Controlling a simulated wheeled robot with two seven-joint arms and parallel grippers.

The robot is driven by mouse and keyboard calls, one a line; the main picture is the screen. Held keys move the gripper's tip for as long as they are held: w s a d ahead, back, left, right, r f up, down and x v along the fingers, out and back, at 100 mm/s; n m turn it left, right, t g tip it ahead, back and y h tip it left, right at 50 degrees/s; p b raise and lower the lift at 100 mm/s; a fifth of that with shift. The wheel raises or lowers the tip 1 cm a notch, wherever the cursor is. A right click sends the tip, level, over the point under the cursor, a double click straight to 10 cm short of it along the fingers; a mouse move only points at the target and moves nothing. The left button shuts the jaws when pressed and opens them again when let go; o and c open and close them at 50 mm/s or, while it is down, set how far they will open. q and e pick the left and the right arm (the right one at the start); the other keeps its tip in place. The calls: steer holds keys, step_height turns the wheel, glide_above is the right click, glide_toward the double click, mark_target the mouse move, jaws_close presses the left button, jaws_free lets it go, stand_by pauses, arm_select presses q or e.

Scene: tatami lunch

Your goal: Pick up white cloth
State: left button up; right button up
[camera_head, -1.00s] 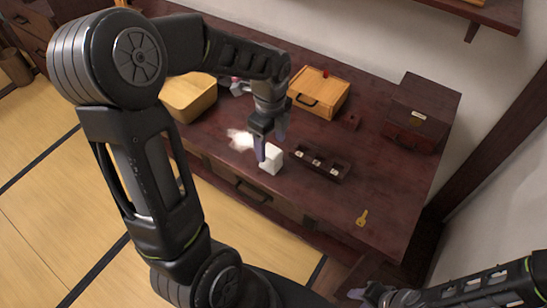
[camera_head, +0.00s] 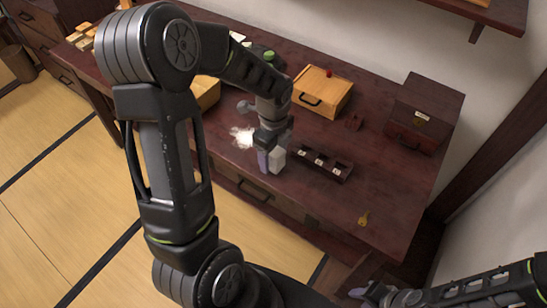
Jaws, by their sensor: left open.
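A small white block-like thing (camera_head: 277,159), perhaps the folded white cloth, stands near the front edge of the dark table. A fuzzy white patch (camera_head: 242,136) lies to its left; I cannot tell which of the two is the cloth. My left gripper (camera_head: 270,157) is open and points down at the white block. One pale finger is at the block's left side and hides part of it. I cannot tell whether the other finger is behind it or whether they touch. My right gripper (camera_head: 362,293) is low at the bottom, apart from the table items, its jaws unclear.
On the table (camera_head: 400,215), a dark compartment tray (camera_head: 325,164) is just right of the block. A wooden box (camera_head: 320,92) with a handle stands behind. A dark chest (camera_head: 424,112) is at the right, and a yellow key-shaped piece (camera_head: 364,219) lies at the front right.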

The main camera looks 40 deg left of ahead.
arm_select(q)
steer(key=shift+f, duration=0.65)
steer(key=shift+c, duration=0.3)
jaws_close()
stand_by(0.3)
